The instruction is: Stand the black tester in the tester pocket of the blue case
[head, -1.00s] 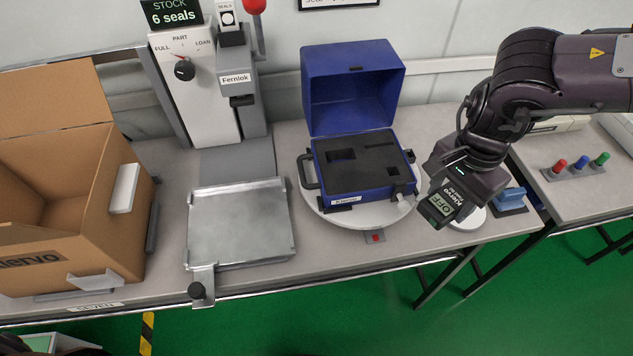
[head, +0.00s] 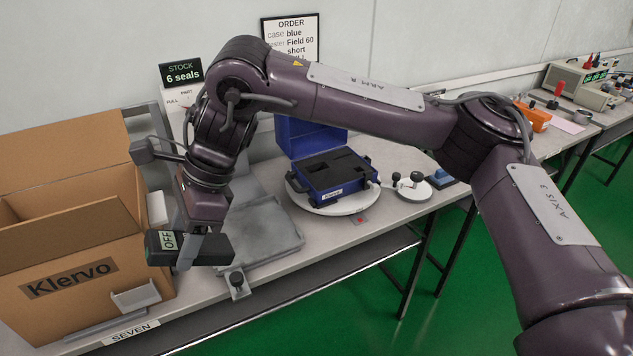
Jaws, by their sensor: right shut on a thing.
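My right gripper (head: 189,250) is shut on the black tester (head: 216,249). The tester lies roughly level in the jaws, its display reading OFF and facing the camera at its left end. It is held in front of the cardboard carton's right side, left of the metal tray. The blue case (head: 345,186) stands open on a round white turntable, well to the right of the gripper. Its dark foam insert (head: 325,172) has cut-out pockets that look empty. My right forearm crosses above and hides part of the lid (head: 292,140). My left gripper is out of view.
A metal tray (head: 265,235) with a black knob lies between carton and turntable (head: 335,207). A small round stand (head: 412,190) is right of the case. An order sign (head: 290,40) says blue case, Field 60.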

